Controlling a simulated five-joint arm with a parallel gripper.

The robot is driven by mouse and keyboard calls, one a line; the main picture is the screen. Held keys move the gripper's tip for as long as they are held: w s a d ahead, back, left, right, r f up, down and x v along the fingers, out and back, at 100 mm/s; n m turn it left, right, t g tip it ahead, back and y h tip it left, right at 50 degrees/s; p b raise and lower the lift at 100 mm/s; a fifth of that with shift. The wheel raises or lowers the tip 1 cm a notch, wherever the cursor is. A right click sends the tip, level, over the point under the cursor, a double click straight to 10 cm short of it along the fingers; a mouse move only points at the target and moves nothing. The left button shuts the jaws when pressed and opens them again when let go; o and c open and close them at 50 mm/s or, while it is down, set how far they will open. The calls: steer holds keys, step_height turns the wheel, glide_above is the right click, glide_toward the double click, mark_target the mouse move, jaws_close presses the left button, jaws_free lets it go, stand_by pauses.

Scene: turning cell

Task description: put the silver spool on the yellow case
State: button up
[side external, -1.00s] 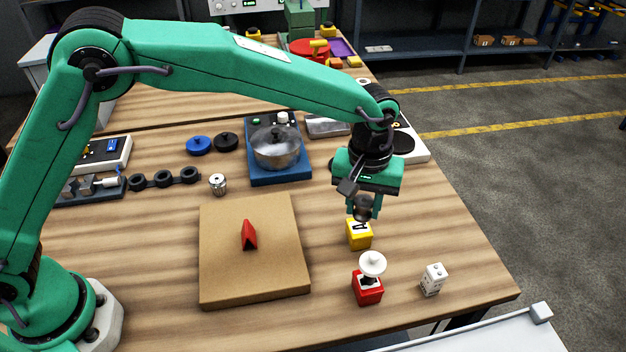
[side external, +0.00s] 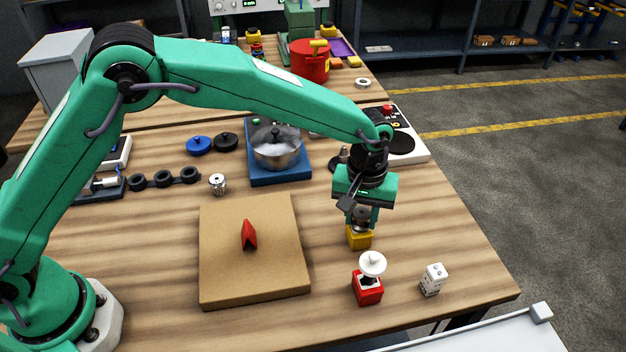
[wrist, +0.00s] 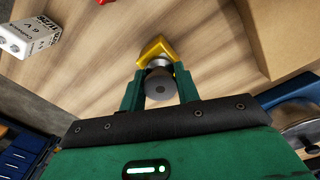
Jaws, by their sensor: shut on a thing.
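My gripper (side external: 361,214) is shut on the silver spool (wrist: 159,84), a grey round piece that sits between the two green fingers in the wrist view. The yellow case (side external: 360,240) stands on the wooden table directly below it, and its corner also shows past the spool in the wrist view (wrist: 155,47). In the side view the spool's lower end meets the top of the case. I cannot tell whether it rests there or hangs just above. The fingers partly hide the spool and the case top.
A red case with a white round top (side external: 369,285) and a white box (side external: 433,280) stand nearby in front. A brown board with a red wedge (side external: 249,235) lies to the left. A small silver ribbed piece (side external: 217,184) and a pot (side external: 276,148) stand farther back.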

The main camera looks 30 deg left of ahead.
mark_target(361, 214)
steer(key=shift+f, duration=0.1)
steer(key=o, duration=1)
steer(key=shift+c, duration=0.2)
step_height(361, 214, up, 12)
steer(key=shift+s, duration=0.2)
steer(key=shift+r, duration=0.2)
